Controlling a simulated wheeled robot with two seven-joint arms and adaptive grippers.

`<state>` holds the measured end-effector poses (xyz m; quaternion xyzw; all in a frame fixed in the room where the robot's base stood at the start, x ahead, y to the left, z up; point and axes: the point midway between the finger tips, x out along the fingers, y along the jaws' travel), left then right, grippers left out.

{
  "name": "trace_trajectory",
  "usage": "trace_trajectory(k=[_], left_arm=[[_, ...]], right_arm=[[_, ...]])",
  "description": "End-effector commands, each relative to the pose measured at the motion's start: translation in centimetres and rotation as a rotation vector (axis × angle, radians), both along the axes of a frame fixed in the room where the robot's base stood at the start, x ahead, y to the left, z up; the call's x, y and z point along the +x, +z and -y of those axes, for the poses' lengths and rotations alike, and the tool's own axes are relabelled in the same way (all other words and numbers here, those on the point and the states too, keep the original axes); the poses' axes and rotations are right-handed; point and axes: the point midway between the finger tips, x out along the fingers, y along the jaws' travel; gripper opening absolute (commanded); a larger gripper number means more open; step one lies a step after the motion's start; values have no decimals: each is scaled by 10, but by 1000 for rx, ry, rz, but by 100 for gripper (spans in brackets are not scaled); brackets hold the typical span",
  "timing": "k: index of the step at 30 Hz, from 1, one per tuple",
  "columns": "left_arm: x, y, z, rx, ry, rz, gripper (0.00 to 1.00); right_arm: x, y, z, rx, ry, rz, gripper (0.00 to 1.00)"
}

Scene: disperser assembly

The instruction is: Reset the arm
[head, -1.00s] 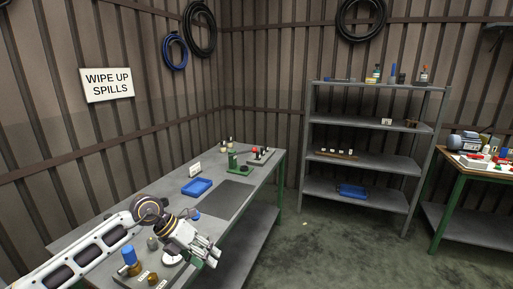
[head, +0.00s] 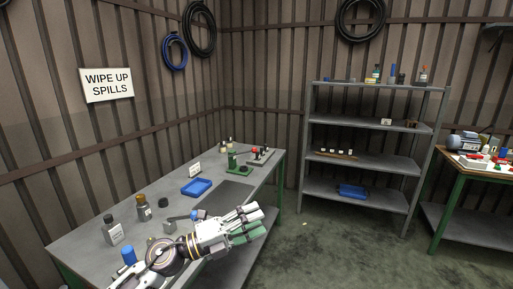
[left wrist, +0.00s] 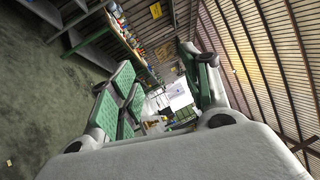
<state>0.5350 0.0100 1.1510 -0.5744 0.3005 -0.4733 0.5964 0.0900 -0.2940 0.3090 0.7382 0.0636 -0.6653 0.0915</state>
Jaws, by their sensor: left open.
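My left gripper (head: 248,224) is over the front right edge of the grey workbench (head: 85,240) in the head view. Its fingers point right, with green pads showing. In the left wrist view the gripper (left wrist: 160,95) is open, with its fingers spread apart and nothing between them. My left arm hides part of the bench's near end. My right gripper is in neither view now.
A grey bottle (head: 113,231), an amber bottle (head: 143,208) and a blue-capped item (head: 128,255) stand at the bench's near left. A blue tray (head: 196,187) and a green press-like device (head: 233,162) are further back. A shelf (head: 365,165) stands behind open floor.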

Motion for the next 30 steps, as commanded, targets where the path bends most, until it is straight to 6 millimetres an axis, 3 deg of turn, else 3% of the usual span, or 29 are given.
trace_trajectory(k=[9, 16, 23, 30], left_arm=[[20, 23, -30, -304, 211, -152, 48], [36, 18, -66, -490, 383, -296, 48], [47, -8, -106, -640, 568, -467, 48], [46, -52, -147, -760, 767, -669, 48]], right_arm=[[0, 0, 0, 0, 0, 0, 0], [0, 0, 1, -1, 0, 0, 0], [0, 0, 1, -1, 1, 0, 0], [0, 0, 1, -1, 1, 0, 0]])
